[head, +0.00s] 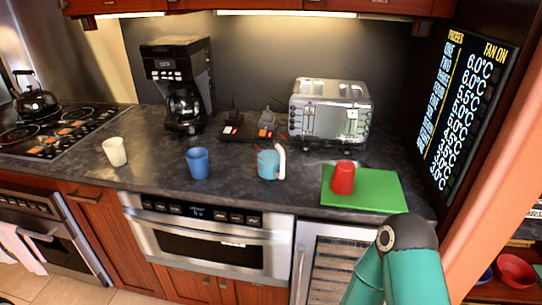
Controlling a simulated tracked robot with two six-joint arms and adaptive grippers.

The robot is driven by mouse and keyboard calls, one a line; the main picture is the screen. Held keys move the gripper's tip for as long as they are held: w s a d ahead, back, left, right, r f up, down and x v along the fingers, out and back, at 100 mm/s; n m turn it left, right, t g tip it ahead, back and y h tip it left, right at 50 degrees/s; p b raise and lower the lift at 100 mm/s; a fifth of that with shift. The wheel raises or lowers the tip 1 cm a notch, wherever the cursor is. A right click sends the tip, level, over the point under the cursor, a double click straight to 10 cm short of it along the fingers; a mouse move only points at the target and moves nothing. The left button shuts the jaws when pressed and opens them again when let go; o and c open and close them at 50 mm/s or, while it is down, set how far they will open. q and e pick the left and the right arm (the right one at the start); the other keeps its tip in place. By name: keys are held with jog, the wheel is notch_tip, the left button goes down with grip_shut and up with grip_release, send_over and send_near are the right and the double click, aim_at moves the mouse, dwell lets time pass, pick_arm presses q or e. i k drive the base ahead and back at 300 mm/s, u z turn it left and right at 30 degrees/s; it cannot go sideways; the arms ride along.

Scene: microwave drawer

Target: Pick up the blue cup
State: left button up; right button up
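The blue cup (198,163) stands upright on the dark countertop near its front edge, above the built-in microwave drawer. It looks plain and without a handle. A light-blue mug (268,164) with a white handle stands to its right, and a white cup (115,151) stands to its left. Both are apart from the blue cup. Nothing touches or covers the blue cup. A teal arm link of mine shows at the lower right, but neither of my grippers is in view.
A red cup (343,178) stands on a green board (383,191) at the right. A coffee maker (179,85), a toaster (329,110) and small dark items stand behind. The stove (55,132) is at left. Counter around the blue cup is clear.

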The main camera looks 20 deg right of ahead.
aim_at(199, 164)
jog(key=k, duration=0.45)
jog(key=z, duration=0.7)
jog(key=i, duration=1.15)
jog(key=u, duration=0.55)
